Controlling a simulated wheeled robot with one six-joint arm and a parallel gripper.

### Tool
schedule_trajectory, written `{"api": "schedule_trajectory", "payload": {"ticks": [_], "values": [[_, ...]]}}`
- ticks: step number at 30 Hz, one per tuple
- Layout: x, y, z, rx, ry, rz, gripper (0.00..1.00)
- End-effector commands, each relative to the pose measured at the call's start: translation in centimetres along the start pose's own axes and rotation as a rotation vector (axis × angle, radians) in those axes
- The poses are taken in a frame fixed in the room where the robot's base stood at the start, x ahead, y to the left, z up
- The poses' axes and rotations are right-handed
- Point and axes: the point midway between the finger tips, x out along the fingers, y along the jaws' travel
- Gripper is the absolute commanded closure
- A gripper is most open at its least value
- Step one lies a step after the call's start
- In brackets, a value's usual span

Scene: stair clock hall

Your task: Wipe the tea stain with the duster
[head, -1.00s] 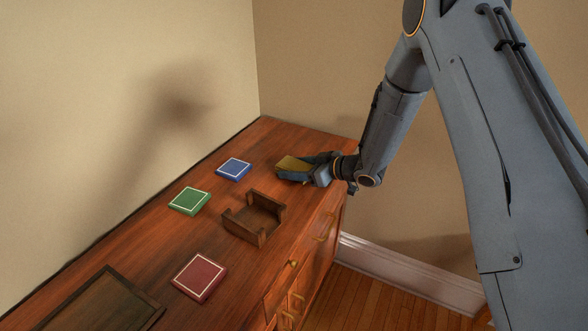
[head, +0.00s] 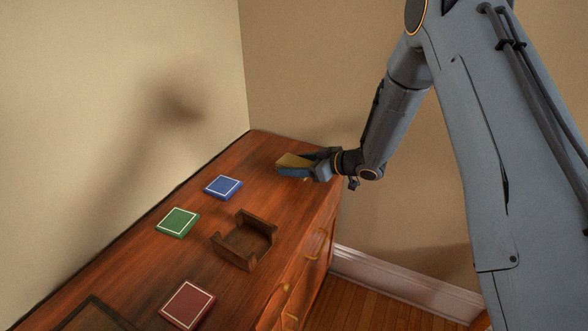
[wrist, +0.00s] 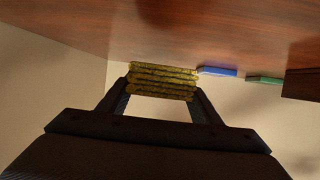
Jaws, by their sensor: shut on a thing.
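The yellow duster (head: 292,160) is at the far end of the wooden cabinet top (head: 262,152). My gripper (head: 300,171) is shut on it. In the wrist view the ribbed yellow duster (wrist: 163,78) sits between the two fingertips of my gripper (wrist: 160,92). I cannot tell whether the duster touches the wood or is just above it. I cannot make out a tea stain in either view.
A blue tile (head: 223,187), a green tile (head: 178,222) and a dark red tile (head: 188,304) lie on the cabinet top. A brown open holder (head: 240,257) stands near its front edge. A dark tray (head: 92,318) is at the bottom left. Walls border the back and far end.

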Motion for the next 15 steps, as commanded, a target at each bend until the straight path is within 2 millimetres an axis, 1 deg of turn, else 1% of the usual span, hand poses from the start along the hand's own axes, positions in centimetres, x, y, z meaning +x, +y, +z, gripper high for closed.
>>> {"api": "schedule_trajectory", "payload": {"ticks": [1,9,15], "values": [[-0.3,-0.1,-0.8,-0.002,0.001,0.0,0.67],[-1.1,-0.2,-3.1,-0.003,0.001,-0.002,0.67],[-1.5,-0.2,-4.1,-0.002,0.001,-0.003,0.67]]}}
